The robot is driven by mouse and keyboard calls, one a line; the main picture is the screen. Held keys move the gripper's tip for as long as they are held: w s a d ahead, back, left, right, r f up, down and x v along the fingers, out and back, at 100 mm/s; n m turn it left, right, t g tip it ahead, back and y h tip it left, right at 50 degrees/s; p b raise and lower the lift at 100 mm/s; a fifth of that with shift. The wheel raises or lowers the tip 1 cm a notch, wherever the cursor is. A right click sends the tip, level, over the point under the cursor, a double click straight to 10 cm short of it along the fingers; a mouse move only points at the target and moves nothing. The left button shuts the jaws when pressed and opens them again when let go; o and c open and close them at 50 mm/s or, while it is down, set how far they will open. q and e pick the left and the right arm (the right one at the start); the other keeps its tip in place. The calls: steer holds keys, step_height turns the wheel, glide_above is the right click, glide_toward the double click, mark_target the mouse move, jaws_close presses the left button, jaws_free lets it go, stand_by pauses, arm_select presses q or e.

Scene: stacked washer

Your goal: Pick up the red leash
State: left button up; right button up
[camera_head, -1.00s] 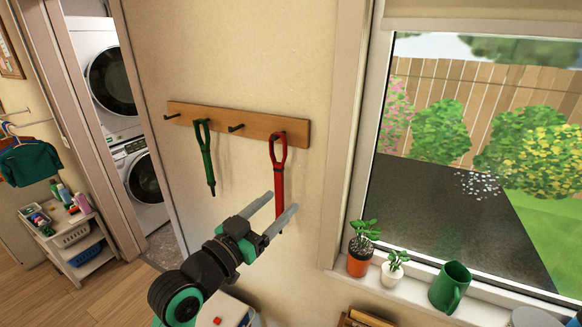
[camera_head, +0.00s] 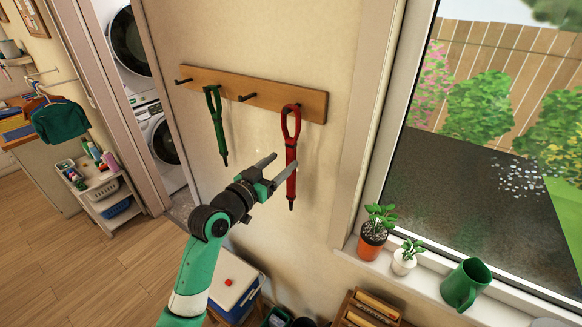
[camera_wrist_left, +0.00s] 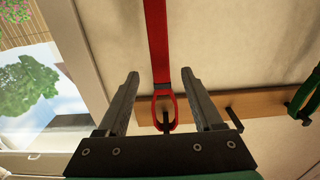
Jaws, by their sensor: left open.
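The red leash (camera_head: 291,155) hangs by its loop from a hook on the wooden rack (camera_head: 258,92), its strap straight down along the wall. My left gripper (camera_head: 281,166) is open and empty, its fingers at the height of the lower strap, and one finger overlaps the strap in the head view. In the left wrist view, the red leash (camera_wrist_left: 157,45) runs between the two open fingers (camera_wrist_left: 159,78) without visible contact. Its loop lies near the gripper base, around a dark hook. My right gripper does not show.
A green leash (camera_head: 216,125) hangs on the rack to the left. On the windowsill to the right stand two potted plants (camera_head: 374,233) and a green watering can (camera_head: 466,285). A white-lidded box (camera_head: 236,281) stands below.

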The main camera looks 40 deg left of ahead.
mark_target(289, 154)
arm_select(q)
steer(key=shift+w+a+r+p, duration=0.1)
steer(key=shift+w+a+p, duration=0.1)
steer(key=shift+w, duration=0.7)
steer(key=shift+w+a+r+p, duration=0.1)
steer(key=shift+w+p, duration=0.1)
steer(key=shift+w, duration=0.7)
steer(key=shift+w+a+p, duration=0.1)
steer(key=shift+w+p, duration=0.1)
steer(key=shift+w, duration=0.7)
jaws_close()
